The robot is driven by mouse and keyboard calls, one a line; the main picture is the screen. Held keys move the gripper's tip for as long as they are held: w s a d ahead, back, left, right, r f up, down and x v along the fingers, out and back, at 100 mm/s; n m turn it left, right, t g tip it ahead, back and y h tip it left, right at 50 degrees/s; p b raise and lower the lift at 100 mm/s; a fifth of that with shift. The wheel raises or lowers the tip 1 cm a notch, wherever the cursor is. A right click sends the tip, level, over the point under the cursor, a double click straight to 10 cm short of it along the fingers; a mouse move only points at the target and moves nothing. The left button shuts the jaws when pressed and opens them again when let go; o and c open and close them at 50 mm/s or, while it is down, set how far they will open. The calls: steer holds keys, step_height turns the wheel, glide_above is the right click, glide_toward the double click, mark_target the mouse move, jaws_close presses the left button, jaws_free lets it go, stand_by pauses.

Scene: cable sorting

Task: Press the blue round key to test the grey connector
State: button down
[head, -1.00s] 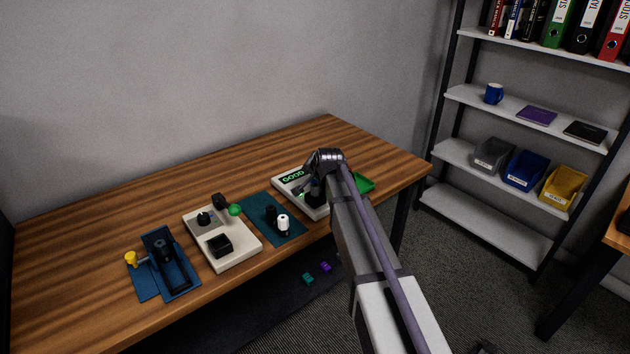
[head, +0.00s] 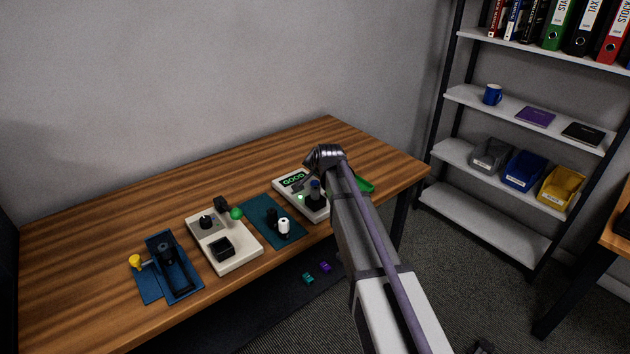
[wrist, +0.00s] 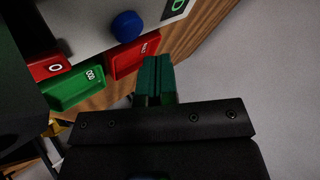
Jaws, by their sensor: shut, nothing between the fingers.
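My gripper (wrist: 157,64) is shut and empty, its teal fingers together in the wrist view. The blue round key (wrist: 127,26) sits on the pale tester (wrist: 85,18), up and left of the fingertips and apart from them in the picture. In the head view the tester (head: 284,184) stands at the right of the table, partly behind my arm. Its display (head: 292,179) shows green characters that look like GOOD. A green spot (head: 300,197) glows on it. A dark upright piece with a bluish top (head: 315,188) stands there; I cannot tell whether it is the grey connector.
Red trays (wrist: 134,56) and a green tray (wrist: 78,90) lie beside the tester. Left along the table are a teal mat (head: 260,208) with black and white pieces, a cream fixture (head: 236,262) and a blue fixture (head: 150,290). The table's back is clear.

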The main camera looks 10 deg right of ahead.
mark_target(317, 182)
step_height(317, 182, up, 4)
steer(key=p, duration=0.3)
steer(key=shift+r, duration=0.15)
stand_by(0.5)
